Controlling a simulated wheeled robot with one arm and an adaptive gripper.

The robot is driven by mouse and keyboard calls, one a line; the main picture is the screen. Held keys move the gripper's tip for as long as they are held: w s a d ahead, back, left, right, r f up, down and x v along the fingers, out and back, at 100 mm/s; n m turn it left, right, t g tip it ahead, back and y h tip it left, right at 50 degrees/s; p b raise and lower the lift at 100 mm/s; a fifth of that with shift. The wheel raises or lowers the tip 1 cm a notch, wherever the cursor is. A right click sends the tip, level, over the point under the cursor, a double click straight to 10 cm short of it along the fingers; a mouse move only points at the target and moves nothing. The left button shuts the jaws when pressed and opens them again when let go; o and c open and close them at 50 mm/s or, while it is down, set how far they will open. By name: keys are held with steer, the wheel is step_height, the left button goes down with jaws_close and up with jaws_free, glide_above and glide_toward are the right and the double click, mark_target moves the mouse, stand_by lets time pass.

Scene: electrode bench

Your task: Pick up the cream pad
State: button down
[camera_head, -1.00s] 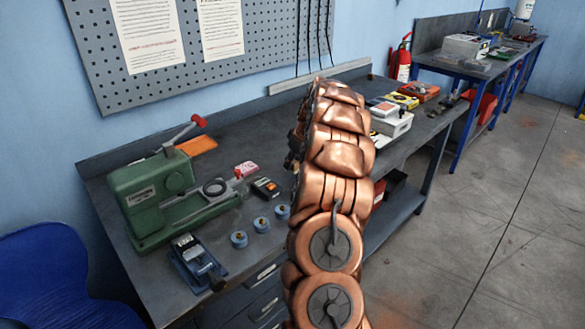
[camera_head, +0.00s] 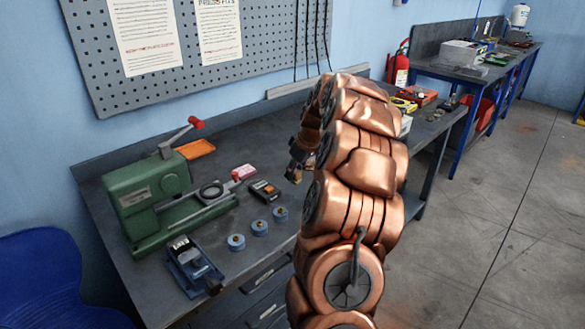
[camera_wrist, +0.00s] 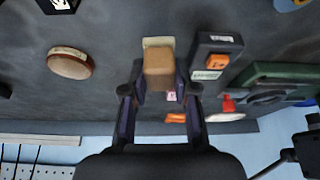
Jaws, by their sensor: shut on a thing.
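In the wrist view a tan-cream block, which I take for the cream pad (camera_wrist: 158,68), sits between the two fingers of my gripper (camera_wrist: 161,82). The fingers are shut on its sides, and its end stands out past the fingertips. A paler strip (camera_wrist: 158,42) shows at its far end; I cannot tell whether it belongs to the pad. In the head view my gripper (camera_head: 296,165) is small and dark over the bench, partly behind my copper-coloured arm. The pad cannot be made out clearly there.
A black device with an orange part (camera_wrist: 216,60) lies close beside the pad. A brown round disc (camera_wrist: 70,63) lies apart at left. In the head view a green machine (camera_head: 150,195), blue round pieces (camera_head: 259,227) and a blue tool (camera_head: 188,265) stand on the bench (camera_head: 120,250).

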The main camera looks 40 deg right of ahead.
steer(key=s+a, duration=0.1)
steer(key=s, duration=0.1)
steer(key=s+a+b, duration=0.1)
steer(key=s+a, duration=0.1)
steer(key=s, duration=0.1)
steer(key=s+a+b, duration=0.1)
steer(key=s+a, duration=0.1)
steer(key=shift+s+a+r, duration=0.15)
steer(key=shift+s+r, duration=0.1)
steer(key=shift+r, duration=0.15)
steer(key=c, duration=1.6)
jaws_free()
jaws_close()
